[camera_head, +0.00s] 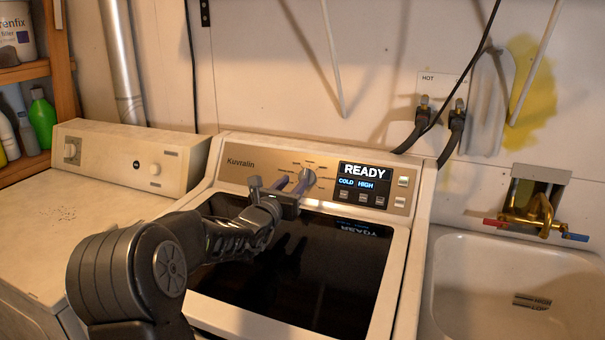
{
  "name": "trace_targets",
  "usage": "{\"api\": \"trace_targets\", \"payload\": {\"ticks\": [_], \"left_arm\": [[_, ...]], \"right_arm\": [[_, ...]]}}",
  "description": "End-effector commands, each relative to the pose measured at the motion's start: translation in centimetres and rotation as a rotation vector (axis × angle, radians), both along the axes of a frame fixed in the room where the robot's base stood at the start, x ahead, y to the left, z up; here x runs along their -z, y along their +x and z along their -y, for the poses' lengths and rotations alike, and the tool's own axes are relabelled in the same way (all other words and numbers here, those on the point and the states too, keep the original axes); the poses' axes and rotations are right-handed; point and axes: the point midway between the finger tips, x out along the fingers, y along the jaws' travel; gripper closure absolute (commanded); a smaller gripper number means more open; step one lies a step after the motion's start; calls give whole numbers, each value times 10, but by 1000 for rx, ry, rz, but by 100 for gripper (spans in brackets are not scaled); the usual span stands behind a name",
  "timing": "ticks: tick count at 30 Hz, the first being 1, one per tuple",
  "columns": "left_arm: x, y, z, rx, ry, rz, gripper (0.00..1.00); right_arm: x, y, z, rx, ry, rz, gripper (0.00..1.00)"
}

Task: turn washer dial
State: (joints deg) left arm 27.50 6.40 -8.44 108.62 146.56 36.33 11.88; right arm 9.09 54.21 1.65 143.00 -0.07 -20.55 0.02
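The washer (412,262) stands in the middle, with a tan control panel at its back. Its round silver dial (307,175) sits on that panel, left of a lit display (364,177) reading READY, COLD and HIGH. My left gripper (292,184) is at the dial's lower left, its two fingers apart and pointing at the panel. The right finger overlaps the dial's lower left edge in the picture; I cannot tell whether it touches. The dial's lower part is partly hidden. My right gripper is out of view.
A dark glass lid (310,270) lies under my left arm and reflects it. A second white machine (95,205) stands at the left. A sink (510,265) with a brass faucet (535,212) is at the right. Hoses (455,132) hang behind the washer.

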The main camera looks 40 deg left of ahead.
Motion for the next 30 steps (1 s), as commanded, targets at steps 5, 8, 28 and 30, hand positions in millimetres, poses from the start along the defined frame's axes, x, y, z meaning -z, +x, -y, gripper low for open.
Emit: {"api": "trace_targets", "payload": {"ticks": [5, 8, 28, 30], "left_arm": [[-1, 24, -7, 1, 0, -1, 64], [-1, 40, -12, 2, 0, 0, 64], [0, 66, -21, 0, 0, 1, 74], [0, 66, -21, 0, 0, 1, 80]], "right_arm": [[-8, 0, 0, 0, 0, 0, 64], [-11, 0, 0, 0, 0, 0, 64], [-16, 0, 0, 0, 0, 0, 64], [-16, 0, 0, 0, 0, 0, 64]]}}
